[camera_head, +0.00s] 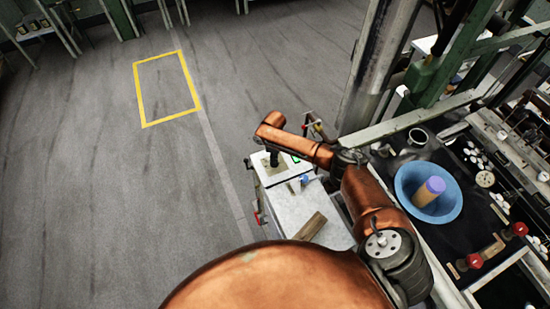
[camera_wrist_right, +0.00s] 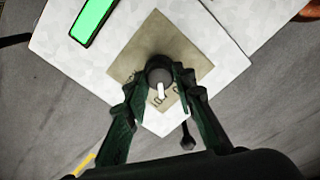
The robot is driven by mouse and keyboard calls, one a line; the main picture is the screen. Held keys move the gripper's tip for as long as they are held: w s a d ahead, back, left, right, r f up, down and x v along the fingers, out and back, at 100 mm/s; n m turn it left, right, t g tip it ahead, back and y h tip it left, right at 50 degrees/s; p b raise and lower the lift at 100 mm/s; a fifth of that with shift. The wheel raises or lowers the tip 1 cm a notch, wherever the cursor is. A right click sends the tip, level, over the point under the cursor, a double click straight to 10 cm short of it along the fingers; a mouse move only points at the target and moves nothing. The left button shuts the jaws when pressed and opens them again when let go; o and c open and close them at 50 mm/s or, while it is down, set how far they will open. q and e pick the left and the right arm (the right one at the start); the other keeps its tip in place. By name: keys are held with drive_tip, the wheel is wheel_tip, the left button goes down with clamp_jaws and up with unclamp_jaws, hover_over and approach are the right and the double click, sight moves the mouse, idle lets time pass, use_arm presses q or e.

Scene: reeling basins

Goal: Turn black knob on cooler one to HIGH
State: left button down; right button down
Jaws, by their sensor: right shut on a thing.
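The cooler (camera_head: 300,201) is a white cart-like box with a green display (camera_head: 296,160), also in the right wrist view (camera_wrist_right: 94,21). In the right wrist view the black knob (camera_wrist_right: 154,73) sits on a beige plate (camera_wrist_right: 157,36). Its white pointer aims down in the picture, towards lettering too small to read surely. My right gripper (camera_wrist_right: 160,77) is shut on the knob, one finger on each side. In the head view my right gripper (camera_head: 273,158) is small over the cooler's top and the knob is hidden there. My left gripper is not in view.
A bench on the right holds a blue basin (camera_head: 406,202) with a purple-topped cylinder (camera_head: 430,190). Red valve handles (camera_head: 474,261) and a metal post (camera_head: 375,75) stand near my arm. The floor (camera_head: 90,160) at left is clear, with a yellow rectangle (camera_head: 139,97).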

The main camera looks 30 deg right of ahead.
drive_tip(key=m+p, duration=0.2)
drive_tip(key=m, duration=0.2)
drive_tip(key=shift+a+r+m, duration=0.1)
drive_tip(key=shift+m, duration=0.2)
drive_tip(key=m+p, duration=0.2)
drive_tip(key=m, duration=0.2)
drive_tip(key=shift+m, duration=0.3)
drive_tip(key=c, duration=1.6)
unclamp_jaws()
wheel_tip(320, 180, up, 12)
